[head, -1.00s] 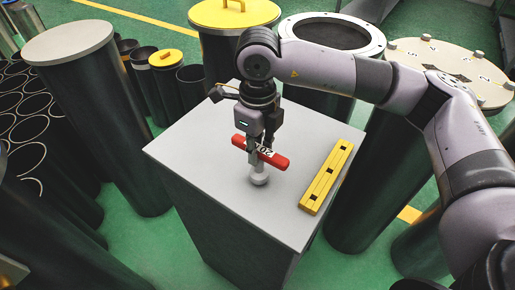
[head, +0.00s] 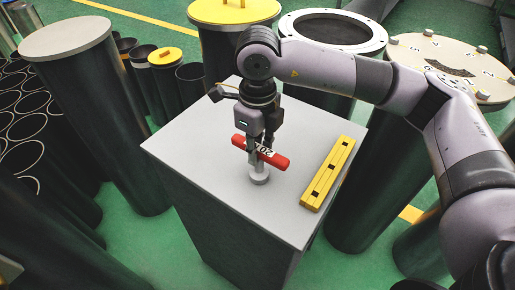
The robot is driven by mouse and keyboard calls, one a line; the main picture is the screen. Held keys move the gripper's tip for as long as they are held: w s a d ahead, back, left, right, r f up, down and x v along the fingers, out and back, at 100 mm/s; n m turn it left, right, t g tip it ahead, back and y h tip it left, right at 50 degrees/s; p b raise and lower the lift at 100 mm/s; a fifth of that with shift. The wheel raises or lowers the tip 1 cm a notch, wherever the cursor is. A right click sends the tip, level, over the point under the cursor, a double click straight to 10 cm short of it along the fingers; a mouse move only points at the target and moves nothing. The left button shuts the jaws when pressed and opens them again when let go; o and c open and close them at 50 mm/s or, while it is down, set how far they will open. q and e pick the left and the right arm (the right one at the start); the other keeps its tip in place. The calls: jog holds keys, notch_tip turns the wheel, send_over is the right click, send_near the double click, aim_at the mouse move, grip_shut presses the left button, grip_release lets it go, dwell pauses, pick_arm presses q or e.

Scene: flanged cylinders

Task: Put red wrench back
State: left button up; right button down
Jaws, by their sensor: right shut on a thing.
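The red wrench (head: 274,158) has a red bar with a white label and a grey round socket end (head: 259,175) pointing down. My right gripper (head: 262,146) is shut on the red bar from above. It holds the wrench upright over the middle of the grey pedestal top (head: 200,150). I cannot tell whether the socket end touches the top. A yellow holder bar (head: 327,174) with several dark square holes lies on the right side of the pedestal top. My left gripper is not in view.
Tall dark cylinders with grey (head: 66,38), yellow (head: 234,11) and cream bolted (head: 452,62) lids stand around the pedestal. An open flanged cylinder (head: 333,31) is behind it. Small dark tubes (head: 190,76) stand at the back left. The left part of the pedestal top is clear.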

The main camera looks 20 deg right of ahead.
jog(key=c, duration=1.4)
grip_release()
notch_tip(320, 180, up, 12)
